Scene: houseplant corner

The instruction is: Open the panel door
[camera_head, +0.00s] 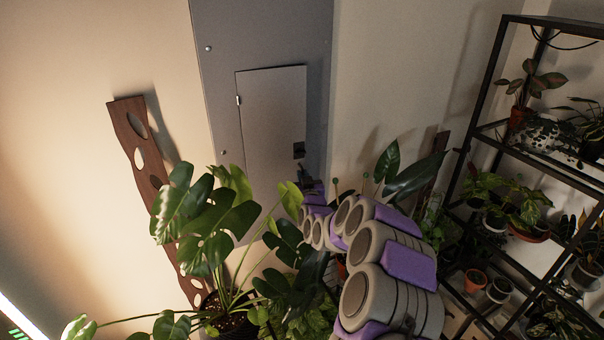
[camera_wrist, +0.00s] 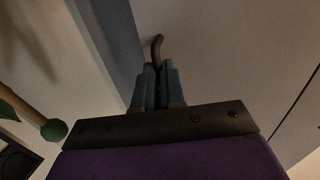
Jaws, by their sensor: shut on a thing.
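The panel door (camera_head: 272,125) is a light grey sheet set in a tall, darker grey cabinet (camera_head: 222,60) on the wall. It looks flush with the cabinet; I cannot see any clear gap at its edges. In the wrist view, my gripper (camera_wrist: 157,75) is shut on a dark curved handle (camera_wrist: 157,46), whose bent end sticks out past the fingertips. In the head view my arm reaches up to the door, and the fingers are hard to make out.
A large monstera (camera_head: 205,220) stands in front of the cabinet, its leaves close to my arm. A brown wooden plank with holes (camera_head: 140,150) leans on the wall at left. A black shelf (camera_head: 485,130) with several potted plants stands at right.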

